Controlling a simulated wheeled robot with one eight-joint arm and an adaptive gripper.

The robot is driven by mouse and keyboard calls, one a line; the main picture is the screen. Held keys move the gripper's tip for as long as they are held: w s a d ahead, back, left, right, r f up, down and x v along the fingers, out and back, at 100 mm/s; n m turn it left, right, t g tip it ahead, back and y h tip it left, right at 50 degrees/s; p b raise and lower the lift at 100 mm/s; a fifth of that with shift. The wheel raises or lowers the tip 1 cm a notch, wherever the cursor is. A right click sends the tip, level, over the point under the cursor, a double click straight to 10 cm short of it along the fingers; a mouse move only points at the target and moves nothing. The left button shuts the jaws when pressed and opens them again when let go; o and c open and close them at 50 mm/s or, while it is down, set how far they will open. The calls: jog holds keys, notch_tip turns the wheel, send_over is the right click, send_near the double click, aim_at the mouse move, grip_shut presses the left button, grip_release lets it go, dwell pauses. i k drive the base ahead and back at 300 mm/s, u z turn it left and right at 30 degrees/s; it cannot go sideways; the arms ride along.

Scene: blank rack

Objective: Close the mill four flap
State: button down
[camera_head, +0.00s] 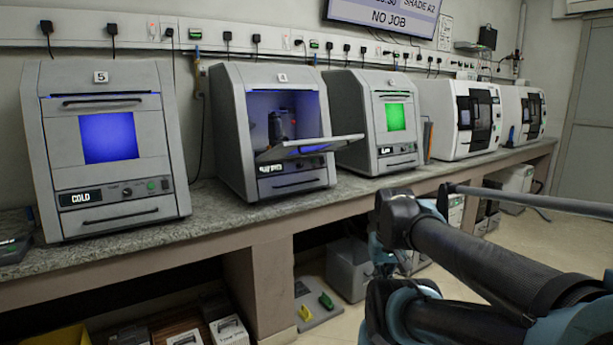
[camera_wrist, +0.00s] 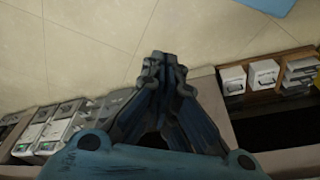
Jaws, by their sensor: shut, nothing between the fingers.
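The second mill from the left (camera_head: 232,130) is grey and carries a small number plate that is too blurred to read. It stands between the mill marked 5 and one with a green window. Its flap (camera_head: 308,147) is open, hinged down and sticking out nearly level from the front. The blue-lit chamber (camera_head: 283,108) behind it shows dark machine parts. My gripper (camera_wrist: 166,58) is shut and empty in the wrist view, pointing down over the floor. In the head view my arm is at the lower right, in front of the counter and apart from the flap.
Mill 5 (camera_head: 108,190) and the green-windowed mill (camera_head: 358,100) have shut fronts. Two white machines (camera_head: 455,105) stand further right on the stone counter (camera_head: 225,222). Boxes (camera_head: 228,330) and a grey bin (camera_head: 350,270) sit beneath. The floor at right is largely clear.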

aim_at(285, 149)
jog(key=z, duration=0.5)
jog(key=k, duration=1)
jog(key=u, duration=1)
jog(key=i, duration=1.05)
jog(key=z, duration=0.05)
